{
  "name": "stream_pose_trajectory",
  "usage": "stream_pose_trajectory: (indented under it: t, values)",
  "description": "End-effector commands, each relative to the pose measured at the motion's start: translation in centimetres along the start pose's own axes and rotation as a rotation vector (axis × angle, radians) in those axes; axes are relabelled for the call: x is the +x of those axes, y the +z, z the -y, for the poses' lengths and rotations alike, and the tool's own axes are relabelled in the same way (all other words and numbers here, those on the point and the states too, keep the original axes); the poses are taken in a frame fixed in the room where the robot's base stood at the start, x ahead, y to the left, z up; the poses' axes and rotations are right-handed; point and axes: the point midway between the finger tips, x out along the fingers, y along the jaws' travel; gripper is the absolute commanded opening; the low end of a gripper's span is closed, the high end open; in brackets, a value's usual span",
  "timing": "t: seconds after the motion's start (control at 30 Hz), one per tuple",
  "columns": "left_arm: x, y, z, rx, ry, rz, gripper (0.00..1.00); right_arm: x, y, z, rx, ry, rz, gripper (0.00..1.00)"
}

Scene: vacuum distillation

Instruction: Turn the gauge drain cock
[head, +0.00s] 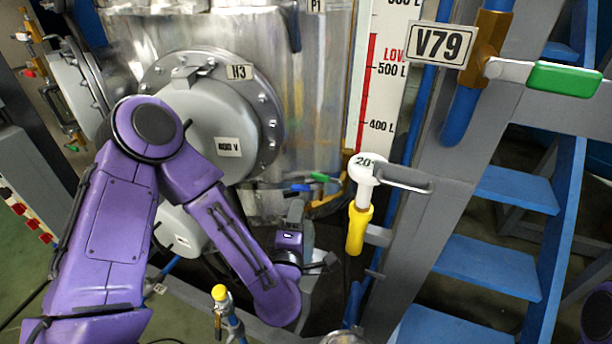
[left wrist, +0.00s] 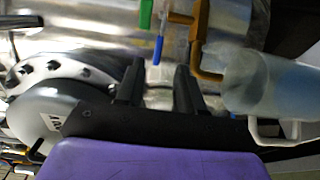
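My left gripper (head: 296,206) is raised below a small blue lever handle (head: 300,187) and a green lever handle (head: 322,177) near the foot of the level scale. In the left wrist view my left gripper (left wrist: 160,72) has its two fingers apart with nothing held between them. The blue handle (left wrist: 158,48) lies just beyond the fingertips, in line with the gap, and the green handle (left wrist: 146,15) is above it. Brass-coloured pipework (left wrist: 199,40) is to their right. I cannot tell which handle is the gauge drain cock. My right gripper is out of view.
A metal tank with a round flange (head: 225,110) stands behind my left arm. A grey post (head: 450,150) and blue stairs (head: 490,265) are farther right.

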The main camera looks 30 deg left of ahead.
Motion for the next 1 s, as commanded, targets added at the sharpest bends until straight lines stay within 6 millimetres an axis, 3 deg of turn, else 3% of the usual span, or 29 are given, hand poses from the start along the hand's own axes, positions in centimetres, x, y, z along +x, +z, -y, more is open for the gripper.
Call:
stream_pose_trajectory:
  t: [0.43, 0.6, 0.8, 0.83, 0.93, 1.0]
  values:
    - [8.7, -1.1, -0.1, 0.003, -0.001, -0.019, 0.37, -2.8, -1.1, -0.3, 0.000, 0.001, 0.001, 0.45]
    - [9.9, -0.9, 0.0, 0.003, -0.001, -0.014, 0.37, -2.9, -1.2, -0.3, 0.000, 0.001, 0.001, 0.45]
    - [9.9, -0.8, 0.1, 0.003, -0.001, -0.013, 0.37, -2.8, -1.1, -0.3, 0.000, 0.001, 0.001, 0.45]
    - [9.9, -0.8, 0.1, 0.003, -0.001, -0.013, 0.34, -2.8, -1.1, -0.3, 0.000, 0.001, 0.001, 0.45]
    - [9.9, -0.8, 0.1, 0.003, -0.001, -0.012, 0.01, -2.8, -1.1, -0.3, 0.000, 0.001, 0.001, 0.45]
    - [9.9, -0.8, 0.1, 0.004, -0.002, -0.012, 0.00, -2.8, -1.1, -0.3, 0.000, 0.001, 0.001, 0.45]
